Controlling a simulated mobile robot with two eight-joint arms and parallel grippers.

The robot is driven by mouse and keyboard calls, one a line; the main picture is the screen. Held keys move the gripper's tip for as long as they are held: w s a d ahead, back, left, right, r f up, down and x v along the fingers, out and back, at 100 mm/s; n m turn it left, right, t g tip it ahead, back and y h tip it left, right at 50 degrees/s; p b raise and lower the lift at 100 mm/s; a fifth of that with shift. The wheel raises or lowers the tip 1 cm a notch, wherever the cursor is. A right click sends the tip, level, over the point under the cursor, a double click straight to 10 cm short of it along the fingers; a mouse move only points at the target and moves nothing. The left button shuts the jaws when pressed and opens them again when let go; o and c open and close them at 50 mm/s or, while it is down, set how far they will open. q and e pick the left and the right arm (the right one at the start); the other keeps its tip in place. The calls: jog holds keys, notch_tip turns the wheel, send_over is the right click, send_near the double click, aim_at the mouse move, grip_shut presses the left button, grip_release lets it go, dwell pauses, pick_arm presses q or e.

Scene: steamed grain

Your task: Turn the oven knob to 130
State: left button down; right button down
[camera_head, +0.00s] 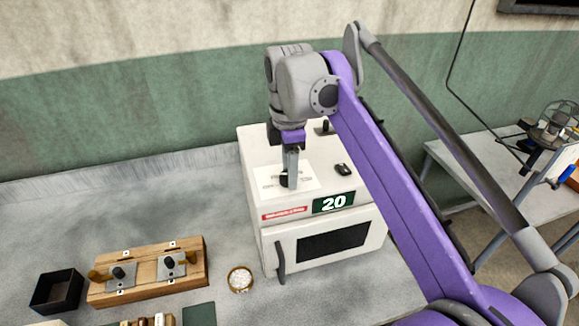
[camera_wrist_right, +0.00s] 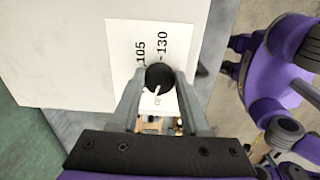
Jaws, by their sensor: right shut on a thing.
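The white oven (camera_head: 262,221) stands on the grey bench, with a green display (camera_head: 334,203) reading 20 and its door closed. A white label sheet (camera_head: 305,178) lies on its top around the black oven knob (camera_head: 284,180). My right gripper (camera_head: 290,172) points down over the knob. In the right wrist view the round knob (camera_wrist_right: 160,76) sits between the fingertips of my right gripper (camera_wrist_right: 157,88), which is shut on it. A white pointer line on the knob points toward the gripper's base. The printed marks 105 and 130 show on the sheet (camera_wrist_right: 123,40). My left gripper is out of view.
A second small black knob (camera_head: 342,169) is on the oven top. A wooden fixture (camera_head: 150,285), a black open box (camera_head: 55,292) and a round dial (camera_head: 240,279) are left of the oven. Another table (camera_head: 480,165) stands at the right.

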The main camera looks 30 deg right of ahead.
jog(key=m+p, duration=0.1)
jog(key=m, duration=0.2)
jog(key=shift+r+m, duration=0.1)
jog(key=shift+m, duration=0.3)
jog(key=m, duration=0.3)
jog(key=shift+m, duration=0.3)
jog(key=m+p, duration=0.1)
jog(key=m, duration=0.2)
jog(key=shift+s+a+m, duration=0.1)
jog(key=shift+m, duration=0.2)
jog(key=m, duration=0.4)
jog(key=shift+a, duration=0.1)
jog(key=m, duration=0.5)
jog(key=shift+p, duration=0.3)
jog(key=m, duration=0.4)
jog(key=shift+a+m, duration=0.1)
jog(key=shift+m, duration=0.2)
jog(key=m, duration=0.4)
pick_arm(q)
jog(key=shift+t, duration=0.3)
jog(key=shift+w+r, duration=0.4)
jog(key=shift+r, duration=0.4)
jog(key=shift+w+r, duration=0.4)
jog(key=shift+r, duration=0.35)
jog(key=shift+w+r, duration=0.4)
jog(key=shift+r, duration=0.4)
pick_arm(e)
jog(key=shift+m, duration=2)
